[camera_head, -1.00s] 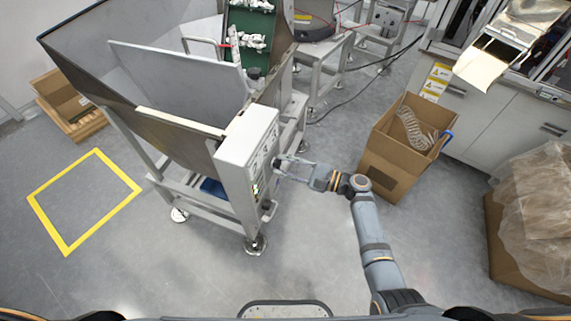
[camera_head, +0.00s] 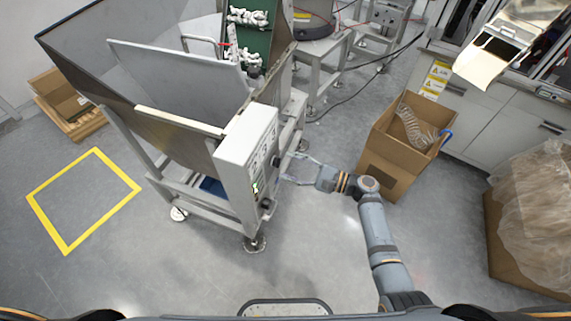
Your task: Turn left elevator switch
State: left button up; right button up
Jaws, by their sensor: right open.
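The elevator's control box (camera_head: 240,143) is a white cabinet on the side of the metal hopper. Its right-hand face carries dark knobs. One dark knob (camera_head: 276,162) sits on the upper part of this face and another (camera_head: 266,203) sits lower. These are too small to tell how they are turned. My right gripper (camera_head: 291,167) is open and empty, with its fingers pointing left at the panel, just right of the knobs. I cannot tell whether a fingertip touches the panel. My left gripper is not in view.
The hopper (camera_head: 180,70) stands on a metal frame with feet. An open cardboard box (camera_head: 385,170) stands right of my right gripper. A plastic-covered box (camera_head: 530,220) is at the far right. Yellow floor tape (camera_head: 66,250) marks a clear square at left.

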jog(key=v, duration=1)
jog(key=s+d+f+g+h+p, duration=0.1)
jog(key=s+d+f+h, duration=0.15)
jog(key=f, duration=0.65)
jog(key=s+d+f+n+h, duration=0.15)
jog(key=s+f+h, duration=0.25)
jog(key=f, duration=0.5)
jog(key=s+d+f+g+h+p, duration=0.1)
jog(key=s+d+f+h, duration=0.2)
jog(key=f, duration=0.6)
jog(key=s+d+f+n+g+h, duration=0.1)
jog(key=s+d+f+n+h, duration=0.1)
jog(key=s, duration=0.7)
jog(key=s+d+f+n+g+h+p, duration=0.1)
jog(key=s+d+f+n+h, duration=0.2)
jog(key=s+f+n, duration=0.3)
jog(key=s+d+f+n+g+h, duration=0.1)
jog(key=s+d+f+n+h, duration=0.2)
jog(key=s+f, duration=0.4)
jog(key=s+d+n, duration=0.1)
jog(key=s, duration=0.5)
jog(key=shift+s+g+p, duration=0.3)
jog(key=shift+p, duration=0.05)
jog(key=shift+n, duration=0.25)
dwell(0.9)
